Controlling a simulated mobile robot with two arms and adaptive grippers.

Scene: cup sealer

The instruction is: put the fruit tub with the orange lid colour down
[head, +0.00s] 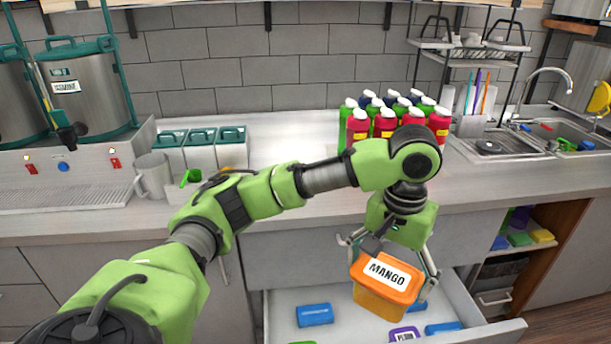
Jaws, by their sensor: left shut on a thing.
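The fruit tub with the orange lid (383,296) carries a white label reading MANGO. It is tilted, with its lid facing up and toward me. My left gripper (388,270) is shut on this tub from above, a finger on either side. The tub is over the open white drawer (282,307) below the counter; I cannot tell whether its underside touches the drawer floor. My right gripper is not in the head view.
In the drawer lie a blue-lidded tub (314,315), a purple-lidded one (404,335) and another blue one (443,327). Several bottles (385,123) stand on the counter (277,185) above. A sink (555,140) is at right, and a grey jug (152,178) is at left.

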